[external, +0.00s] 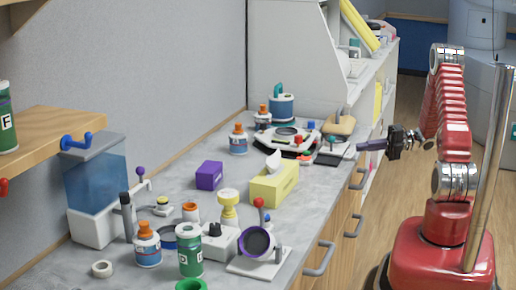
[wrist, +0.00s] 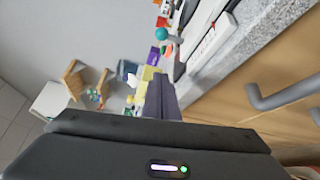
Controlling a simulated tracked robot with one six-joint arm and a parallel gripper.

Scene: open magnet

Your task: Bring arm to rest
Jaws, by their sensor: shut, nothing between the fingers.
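My red arm stands at the right of the external view, its column upright on the base and its forearm bent back toward the counter. My gripper (external: 361,147) points left, level, at the counter's right edge near a dark flat device (external: 334,150). The dark purple-grey fingers are closed together with nothing between them. In the wrist view, the shut fingers (wrist: 162,92) reach up from the dark gripper body at the bottom. I cannot tell whether the fingertips touch anything.
The grey counter (external: 185,205) holds a yellow tissue box (external: 274,184), a purple box (external: 209,175), several bottles and a round magnifier-like device (external: 257,243). Drawer handles (external: 319,259) stick out from the counter front. The wooden floor (external: 400,180) beside the counter is clear.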

